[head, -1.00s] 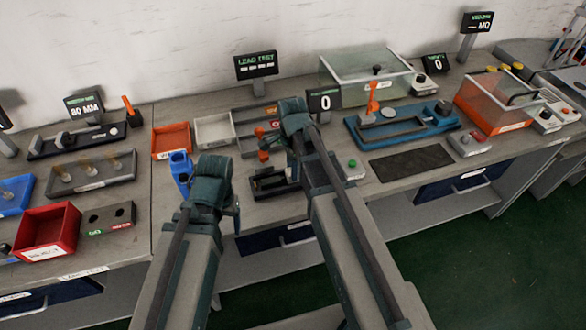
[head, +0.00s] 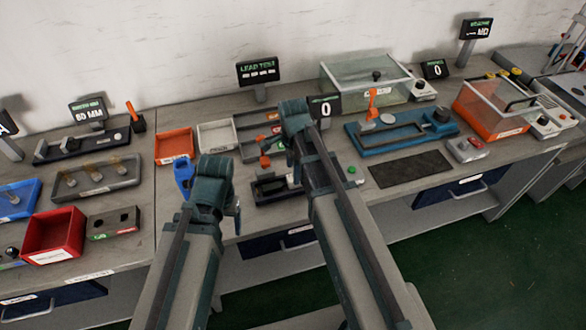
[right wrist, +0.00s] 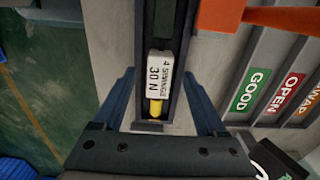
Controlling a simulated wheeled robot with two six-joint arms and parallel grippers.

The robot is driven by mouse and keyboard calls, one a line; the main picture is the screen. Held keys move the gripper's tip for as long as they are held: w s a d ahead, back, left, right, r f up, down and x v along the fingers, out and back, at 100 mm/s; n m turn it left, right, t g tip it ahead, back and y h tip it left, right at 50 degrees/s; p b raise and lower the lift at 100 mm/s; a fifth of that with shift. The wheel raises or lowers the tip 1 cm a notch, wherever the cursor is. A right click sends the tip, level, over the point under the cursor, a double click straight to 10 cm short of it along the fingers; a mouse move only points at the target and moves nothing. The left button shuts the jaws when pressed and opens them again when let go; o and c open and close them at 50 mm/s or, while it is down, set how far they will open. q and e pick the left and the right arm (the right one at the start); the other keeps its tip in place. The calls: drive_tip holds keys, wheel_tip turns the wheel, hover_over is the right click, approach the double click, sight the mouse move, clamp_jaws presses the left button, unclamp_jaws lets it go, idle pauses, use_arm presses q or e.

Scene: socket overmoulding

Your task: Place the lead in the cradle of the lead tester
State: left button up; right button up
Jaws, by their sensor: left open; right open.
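The lead tester (head: 268,188), a dark unit with an orange lever, stands at the bench front below the LEAD TEST display (head: 257,72). In the right wrist view my right gripper (right wrist: 163,105) is open above a dark channel (right wrist: 148,20), one finger on each side. In the channel lies a white block (right wrist: 159,72) marked 30 N, with a yellow piece (right wrist: 155,108) at its near end. I cannot tell whether these belong to the lead or the tester. No lead shows clearly. My left gripper (head: 237,222) is open, left of the tester, with no lead visible in it.
Tray compartments marked GOOD (right wrist: 250,90) and OPEN (right wrist: 285,93) lie beside the channel. A blue holder (head: 183,175) stands behind my left arm. An orange bin (head: 174,145) and white bin (head: 217,135) are behind. A blue fixture (head: 400,130) stands to the right.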

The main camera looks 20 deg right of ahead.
wheel_tip(320, 180, up, 10)
drive_tip(key=f+p, duration=0.1)
drive_tip(key=p, duration=0.8)
use_arm(q)
wheel_tip(320, 180, up, 10)
drive_tip(key=shift+f+b, duration=0.25)
drive_tip(key=shift+b, duration=0.1)
use_arm(e)
drive_tip(key=s+a+n, duration=0.5)
drive_tip(key=s+n, duration=0.2)
drive_tip(key=n, duration=0.3)
drive_tip(key=s+a+n+h, duration=0.1)
drive_tip(key=s+a+n, duration=0.4)
drive_tip(key=n, duration=0.6)
drive_tip(key=shift+s+a+r, duration=0.25)
drive_tip(key=shift+s+r, duration=0.05)
drive_tip(key=shift+s, duration=0.85)
